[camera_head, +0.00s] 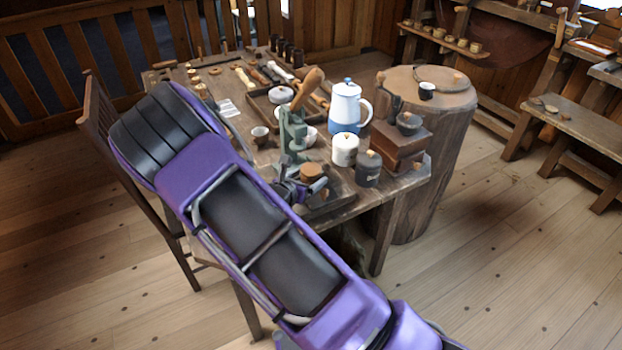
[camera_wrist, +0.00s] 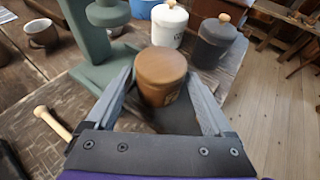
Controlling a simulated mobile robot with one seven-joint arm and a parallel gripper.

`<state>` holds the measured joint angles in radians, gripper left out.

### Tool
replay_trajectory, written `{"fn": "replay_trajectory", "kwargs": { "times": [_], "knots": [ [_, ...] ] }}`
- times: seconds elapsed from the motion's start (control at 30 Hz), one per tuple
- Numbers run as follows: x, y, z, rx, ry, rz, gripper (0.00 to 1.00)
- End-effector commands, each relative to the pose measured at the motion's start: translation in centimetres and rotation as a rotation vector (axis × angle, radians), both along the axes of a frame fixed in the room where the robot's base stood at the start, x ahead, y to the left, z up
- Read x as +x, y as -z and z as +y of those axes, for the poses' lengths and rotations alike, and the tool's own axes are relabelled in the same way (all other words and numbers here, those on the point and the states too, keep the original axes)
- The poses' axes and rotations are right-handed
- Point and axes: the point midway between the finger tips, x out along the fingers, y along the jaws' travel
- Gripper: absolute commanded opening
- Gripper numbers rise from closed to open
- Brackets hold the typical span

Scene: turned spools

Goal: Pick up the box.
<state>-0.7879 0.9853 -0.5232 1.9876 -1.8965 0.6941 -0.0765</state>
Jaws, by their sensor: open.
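A round brown lidded box (camera_wrist: 161,78) stands upright on the table in the wrist view. It also shows in the head view (camera_head: 311,171), near the table's front edge, just beyond my gripper. My gripper (camera_wrist: 160,92) is open, with one finger on each side of the box. A gap to the right finger is visible; whether the left finger touches cannot be told. In the head view my gripper (camera_head: 300,190) is small and partly hidden by my purple arm.
A green cast stand (camera_wrist: 95,45) rises close to the left of the box. A white canister (camera_wrist: 169,24) and a dark canister (camera_wrist: 214,40) stand behind it. The wooden table (camera_head: 345,205) also holds a blue-white pot (camera_head: 346,108) and a brown grinder (camera_head: 400,148).

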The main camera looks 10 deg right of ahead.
Motion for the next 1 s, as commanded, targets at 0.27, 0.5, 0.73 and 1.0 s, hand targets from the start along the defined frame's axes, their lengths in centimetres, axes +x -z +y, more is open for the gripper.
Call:
{"fn": "replay_trajectory", "kwargs": {
  "times": [0.27,0.5,0.73,1.0],
  "knots": [
    [1.23,0.50,-0.87,0.002,-0.001,-0.002,0.86],
    [1.19,0.49,-0.87,0.002,0.000,-0.001,0.63],
    [1.18,0.49,-0.87,0.002,0.000,-0.001,0.21],
    [1.19,0.42,-0.87,0.001,0.000,-0.002,0.05]
  ]
}}
